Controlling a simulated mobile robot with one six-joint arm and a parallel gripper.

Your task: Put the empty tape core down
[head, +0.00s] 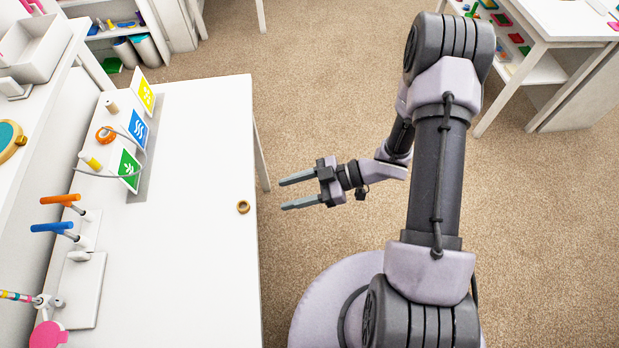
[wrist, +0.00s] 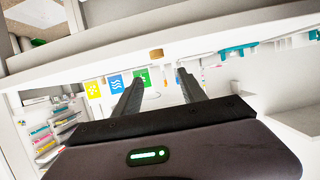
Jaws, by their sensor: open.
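The empty tape core (head: 243,207) is a small brown ring lying on the white table (head: 200,250), close to its right edge in the head view. It also shows in the wrist view (wrist: 156,53), near the table edge, beyond and between the fingers. My gripper (head: 282,192) is open and empty. In the head view its fingers point left toward the table, to the right of the core and apart from it. The fingers also show in the wrist view (wrist: 160,77).
A stand with orange and blue rods (head: 85,245) is at the left. The table around the core is clear. Carpet (head: 330,90) lies open behind my arm.

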